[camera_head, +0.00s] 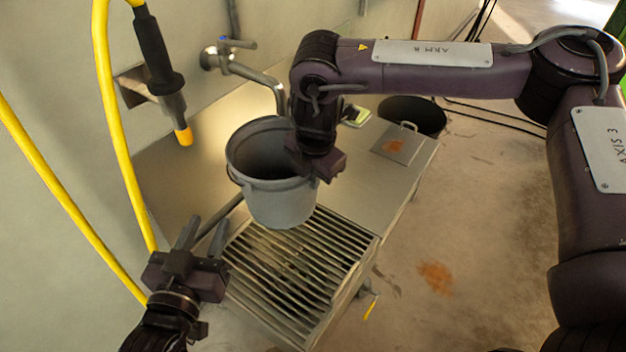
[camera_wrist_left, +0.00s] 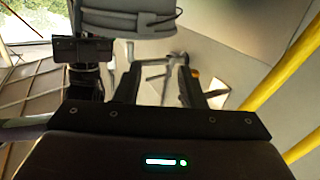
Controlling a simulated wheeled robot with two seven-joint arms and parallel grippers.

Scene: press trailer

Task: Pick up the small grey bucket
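The small grey bucket (camera_head: 280,203) hangs upright above the slatted grate, and part of it shows at the top of the left wrist view (camera_wrist_left: 125,22). My right gripper (camera_head: 318,163) is at the right side of the bucket's rim and appears shut on it; its fingertips are hidden. My left gripper (camera_head: 203,235) is open and empty, low and left of the bucket and apart from it. Its two spread fingers also show in the left wrist view (camera_wrist_left: 160,88).
A metal bench (camera_head: 376,182) with a slatted grate (camera_head: 290,275) stands below. A wall tap (camera_head: 250,72) is behind the bucket. Yellow hoses (camera_head: 112,110) and a hanging nozzle (camera_head: 160,60) are at left. A black tub (camera_head: 412,112) stands behind the bench. Floor at right is mostly clear.

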